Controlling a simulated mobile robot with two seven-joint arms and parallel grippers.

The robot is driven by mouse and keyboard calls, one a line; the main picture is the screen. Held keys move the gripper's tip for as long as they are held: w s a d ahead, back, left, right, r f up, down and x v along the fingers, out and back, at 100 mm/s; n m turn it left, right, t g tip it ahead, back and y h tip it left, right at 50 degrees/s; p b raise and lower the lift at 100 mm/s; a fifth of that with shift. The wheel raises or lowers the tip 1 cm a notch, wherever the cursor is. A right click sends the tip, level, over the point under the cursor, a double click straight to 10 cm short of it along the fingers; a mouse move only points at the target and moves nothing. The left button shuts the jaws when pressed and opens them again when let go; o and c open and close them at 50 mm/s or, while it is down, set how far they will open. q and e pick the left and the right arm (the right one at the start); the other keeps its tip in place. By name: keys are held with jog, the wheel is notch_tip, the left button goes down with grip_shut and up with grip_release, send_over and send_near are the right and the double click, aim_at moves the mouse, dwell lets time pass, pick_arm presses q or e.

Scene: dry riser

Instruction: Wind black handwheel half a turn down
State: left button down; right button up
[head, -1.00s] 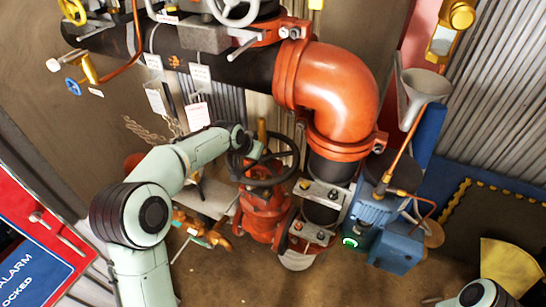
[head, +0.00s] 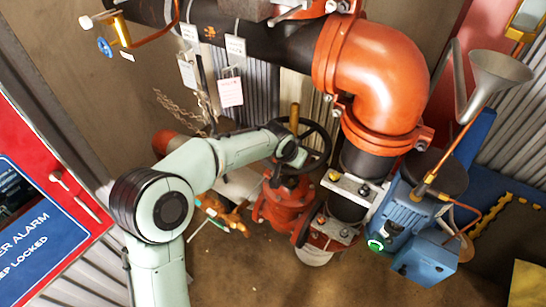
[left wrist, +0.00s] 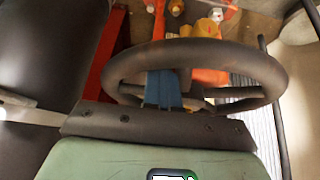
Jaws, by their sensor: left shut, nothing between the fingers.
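The black handwheel (head: 327,146) sits on top of the red valve (head: 284,207) in the middle of the head view. My left arm reaches in from the left, and its wrist end covers part of the wheel; the fingertips are hidden there. In the left wrist view the wheel's thick dark rim (left wrist: 205,50) fills the middle. My left gripper (left wrist: 164,92) shows as blue fingers, shut, with nothing held. They overlap the wheel's opening beside a spoke; whether they touch it I cannot tell. My right gripper is not in view.
A large orange pipe elbow (head: 372,75) stands just right of the wheel. A blue machine (head: 425,250) with a green light and a grey funnel (head: 497,72) stand further right. Paper tags (head: 230,92) hang behind. A red alarm panel (head: 35,150) is at the left.

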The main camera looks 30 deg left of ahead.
pick_arm(q)
jog(key=s+a, duration=0.1)
jog(key=a, duration=0.3)
jog(key=r+p, duration=0.1)
jog(key=r, duration=0.1)
jog(key=r+p, duration=0.1)
jog(key=r, duration=0.1)
jog(key=shift+w+d+r+p, duration=0.2)
jog(key=shift+r+p, duration=0.1)
jog(key=shift+r, duration=0.1)
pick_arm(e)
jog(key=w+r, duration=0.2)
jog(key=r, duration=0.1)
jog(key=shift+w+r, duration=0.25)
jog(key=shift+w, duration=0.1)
pick_arm(q)
jog(key=shift+s+r, duration=0.1)
jog(key=shift+s, duration=0.1)
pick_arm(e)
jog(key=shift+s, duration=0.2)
